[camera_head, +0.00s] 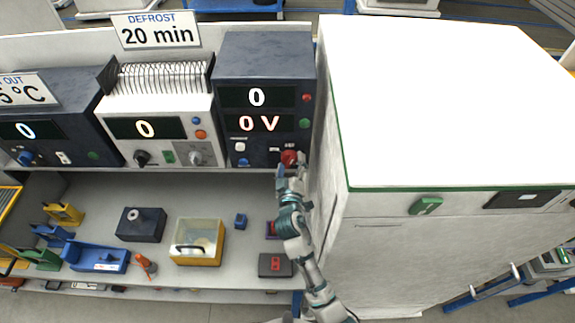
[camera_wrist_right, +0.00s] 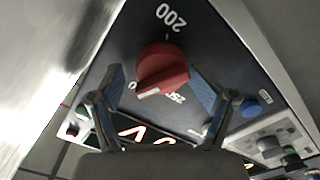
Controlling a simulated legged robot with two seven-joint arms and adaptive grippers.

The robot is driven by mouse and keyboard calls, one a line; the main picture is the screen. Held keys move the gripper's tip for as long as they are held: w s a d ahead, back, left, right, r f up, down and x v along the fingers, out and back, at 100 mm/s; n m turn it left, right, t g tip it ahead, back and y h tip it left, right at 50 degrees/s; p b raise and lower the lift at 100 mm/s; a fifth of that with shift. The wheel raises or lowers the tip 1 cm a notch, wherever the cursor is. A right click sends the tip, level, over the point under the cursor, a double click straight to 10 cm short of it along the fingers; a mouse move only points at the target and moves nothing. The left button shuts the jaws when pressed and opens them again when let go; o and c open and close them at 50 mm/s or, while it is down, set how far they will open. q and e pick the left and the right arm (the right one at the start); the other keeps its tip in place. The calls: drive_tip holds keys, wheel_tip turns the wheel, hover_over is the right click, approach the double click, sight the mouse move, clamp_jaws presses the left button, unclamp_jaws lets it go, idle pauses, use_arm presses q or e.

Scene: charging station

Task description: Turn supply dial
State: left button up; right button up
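The red supply dial (camera_head: 289,157) is on the lower right of the dark supply unit (camera_head: 229,72), whose displays read 0 and 0 V. In the right wrist view the red dial (camera_wrist_right: 162,70) shows large, with a pale pointer mark on its edge and the number 200 printed near it. My right gripper (camera_head: 289,171) is just in front of the dial in the head view. In the wrist view its two fingers (camera_wrist_right: 160,88) are apart, one on each side of the dial, with visible gaps. My left gripper is not in view.
A white unit (camera_head: 151,117) and another dark unit (camera_head: 45,125) stand left of the supply unit. A large white cabinet (camera_head: 448,105) rises close on the right of my right arm. Below is a shelf with a yellow clear-lidded box (camera_head: 197,241) and a blue tray (camera_head: 97,257).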

drive_tip(key=shift+w+d, duration=0.15)
drive_tip(key=shift+w, duration=0.15)
drive_tip(key=shift+s+f, duration=0.1)
drive_tip(key=shift+s, duration=0.15)
drive_tip(key=s, duration=1.1)
drive_tip(key=shift+s, duration=0.25)
